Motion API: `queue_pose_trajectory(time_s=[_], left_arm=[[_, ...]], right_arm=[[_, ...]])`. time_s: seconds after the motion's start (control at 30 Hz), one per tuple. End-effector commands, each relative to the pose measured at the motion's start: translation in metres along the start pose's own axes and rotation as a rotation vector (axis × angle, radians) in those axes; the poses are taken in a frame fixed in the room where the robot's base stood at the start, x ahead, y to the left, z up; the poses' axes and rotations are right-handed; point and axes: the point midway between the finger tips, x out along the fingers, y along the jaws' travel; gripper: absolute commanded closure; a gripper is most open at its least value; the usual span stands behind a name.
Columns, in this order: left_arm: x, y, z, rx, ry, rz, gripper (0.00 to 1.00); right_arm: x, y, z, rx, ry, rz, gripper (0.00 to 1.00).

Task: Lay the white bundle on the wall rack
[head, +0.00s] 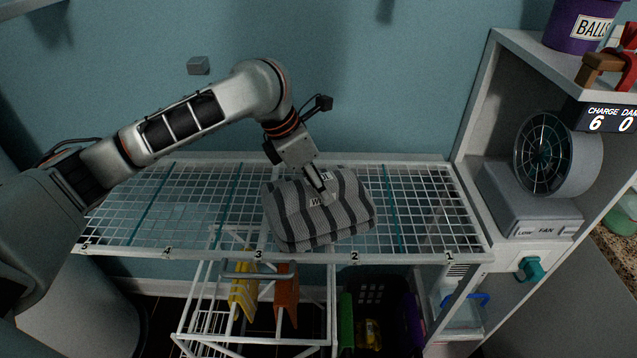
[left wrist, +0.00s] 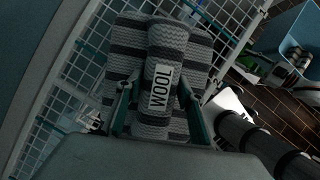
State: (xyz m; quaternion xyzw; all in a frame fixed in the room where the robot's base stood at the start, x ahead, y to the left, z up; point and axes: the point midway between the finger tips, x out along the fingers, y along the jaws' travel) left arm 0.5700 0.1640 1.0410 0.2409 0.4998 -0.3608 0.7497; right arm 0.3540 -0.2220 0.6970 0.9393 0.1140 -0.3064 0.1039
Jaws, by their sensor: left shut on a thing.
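The bundle (head: 320,215) is a folded light-grey knit with dark stripes and a white label, which reads WOOL in the left wrist view (left wrist: 160,85). My left gripper (head: 327,192) comes down on it from above. In the left wrist view its two fingers (left wrist: 157,92) are closed on either side of the bundle's rolled top. The wall rack (head: 425,205) is a white wire shelf with teal dividers and front labels 1 to 5. The bundle is over the stretch around labels 3 and 2 and hides the grid there. I cannot tell whether it touches the wires. My right gripper is out of view.
The rack is bare on both sides of the bundle. A cabinet with a fan (head: 556,155) bounds it on the right. Below stand a white drying frame (head: 270,340) with yellow and orange cloths and a dark crate (head: 380,290). A small grey box (head: 198,66) is on the wall.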

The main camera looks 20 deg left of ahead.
Motion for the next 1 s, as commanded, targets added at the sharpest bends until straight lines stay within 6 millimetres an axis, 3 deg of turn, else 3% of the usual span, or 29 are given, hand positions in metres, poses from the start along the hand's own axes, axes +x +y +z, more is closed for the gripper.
queue_pose_trajectory(time_s=[0.07, 0.1, 0.17, 0.5, 0.63, 1.0], left_arm=[[-0.001, 0.000, 0.001, 0.000, -0.001, 0.000, 1.00], [0.000, 0.000, 0.000, 0.000, 0.001, 0.000, 0.60], [0.000, 0.000, 0.000, 0.000, 0.001, 0.000, 0.46], [-0.001, 0.000, 0.000, 0.000, 0.001, 0.001, 0.46], [-0.010, 0.001, 0.000, 0.000, 0.000, 0.003, 0.46], [-0.080, 0.001, 0.001, 0.001, -0.001, 0.005, 0.46]], right_arm=[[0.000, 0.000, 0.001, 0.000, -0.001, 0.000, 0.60], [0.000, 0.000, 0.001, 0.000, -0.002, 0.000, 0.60], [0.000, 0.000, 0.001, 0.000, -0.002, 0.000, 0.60], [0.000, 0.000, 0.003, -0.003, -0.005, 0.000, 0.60], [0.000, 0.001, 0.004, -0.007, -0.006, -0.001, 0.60], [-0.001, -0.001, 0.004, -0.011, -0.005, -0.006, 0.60]])
